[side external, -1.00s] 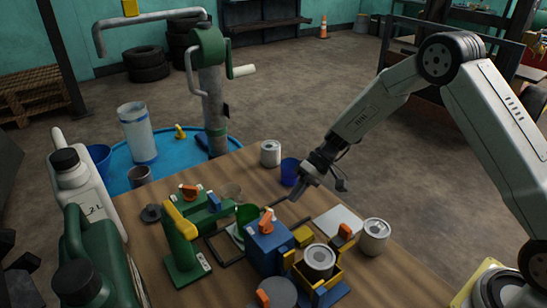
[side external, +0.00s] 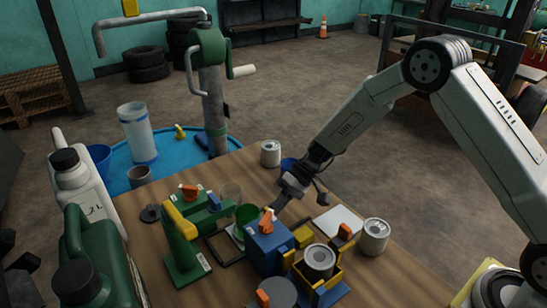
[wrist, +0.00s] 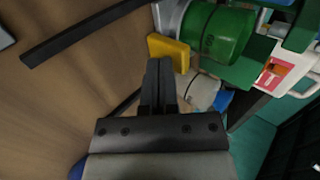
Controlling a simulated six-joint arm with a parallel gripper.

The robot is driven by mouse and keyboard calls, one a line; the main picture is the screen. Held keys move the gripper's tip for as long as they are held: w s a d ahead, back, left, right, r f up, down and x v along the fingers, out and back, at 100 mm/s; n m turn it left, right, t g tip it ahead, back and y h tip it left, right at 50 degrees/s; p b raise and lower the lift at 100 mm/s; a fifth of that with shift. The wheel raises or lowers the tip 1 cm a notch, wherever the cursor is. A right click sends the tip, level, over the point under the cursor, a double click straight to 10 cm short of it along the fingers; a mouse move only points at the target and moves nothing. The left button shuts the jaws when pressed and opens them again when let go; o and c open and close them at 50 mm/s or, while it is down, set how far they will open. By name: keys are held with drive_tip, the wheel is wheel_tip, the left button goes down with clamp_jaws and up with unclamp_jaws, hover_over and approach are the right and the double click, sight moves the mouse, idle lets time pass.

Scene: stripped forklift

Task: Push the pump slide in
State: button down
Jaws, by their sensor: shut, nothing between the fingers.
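A green pump-like fixture (side external: 184,250) with a yellow bar (side external: 180,220) stands on the wooden bench, with a blue piece (side external: 214,202) on its arm. A blue block (side external: 268,248) with an orange knob (side external: 267,222) and a yellow piece (side external: 303,237) stands to its right. I cannot tell which part is the pump slide. My gripper (side external: 271,209) is shut and empty, low over the bench just behind the blue block. In the wrist view my gripper's fingertips (wrist: 158,64) are close beside a yellow block (wrist: 169,53) by a green rounded body (wrist: 215,38); contact is unclear.
A silver can in a yellow holder (side external: 320,262), another can (side external: 374,237) and a white plate (side external: 339,222) lie right of the block. A can (side external: 270,153) stands behind. Jugs (side external: 82,185) crowd the left. Bare wood lies behind the fixtures.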

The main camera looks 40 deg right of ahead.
drive_tip(key=shift+a, duration=2.6)
drive_tip(key=shift+d, duration=0.55)
drive_tip(key=d, duration=0.3)
drive_tip(key=shift+d, duration=0.3)
drive_tip(key=v, duration=1)
